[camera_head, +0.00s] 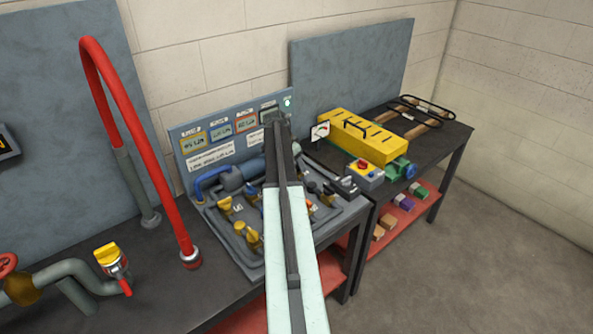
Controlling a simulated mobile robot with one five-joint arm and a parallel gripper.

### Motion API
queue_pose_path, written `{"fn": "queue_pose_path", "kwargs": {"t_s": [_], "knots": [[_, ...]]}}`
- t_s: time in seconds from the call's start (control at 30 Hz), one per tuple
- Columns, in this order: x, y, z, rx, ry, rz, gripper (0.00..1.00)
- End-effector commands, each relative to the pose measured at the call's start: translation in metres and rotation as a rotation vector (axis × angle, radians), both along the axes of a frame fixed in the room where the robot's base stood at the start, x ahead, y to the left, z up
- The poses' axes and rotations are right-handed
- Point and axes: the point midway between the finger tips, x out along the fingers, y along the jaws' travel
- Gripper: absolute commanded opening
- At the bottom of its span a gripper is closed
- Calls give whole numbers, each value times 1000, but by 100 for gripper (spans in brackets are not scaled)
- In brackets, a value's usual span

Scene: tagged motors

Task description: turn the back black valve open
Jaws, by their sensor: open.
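The pipe board (240,266) lies on the dark bench, with several yellow-handled valves on its left part. A small black handle (311,187) shows just right of my arm, at the board's back right. My arm covers the middle of the board, so I cannot tell for sure which black valve is the back one or how it is turned.
A labelled panel (220,142) stands behind the board. A red hose (135,125) arches up on the left, near a yellow-handled valve (107,254). On the right bench are a grey box with a red knob (363,166) and a yellow case (365,140). Open floor lies right.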

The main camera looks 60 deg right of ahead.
Motion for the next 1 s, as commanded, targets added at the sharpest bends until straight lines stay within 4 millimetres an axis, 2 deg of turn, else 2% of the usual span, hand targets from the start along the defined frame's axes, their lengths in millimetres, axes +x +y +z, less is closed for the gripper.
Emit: {"fn": "queue_pose_path", "kwargs": {"t_s": [0.2,0.4,0.77,1.0], "knots": [[0,-1,1,0,0,0,54],[-1,-1,1,0,0,-1,0],[-2,-1,1,-2,-1,51,0],[-4,-1,1,-2,-2,204,0]]}}
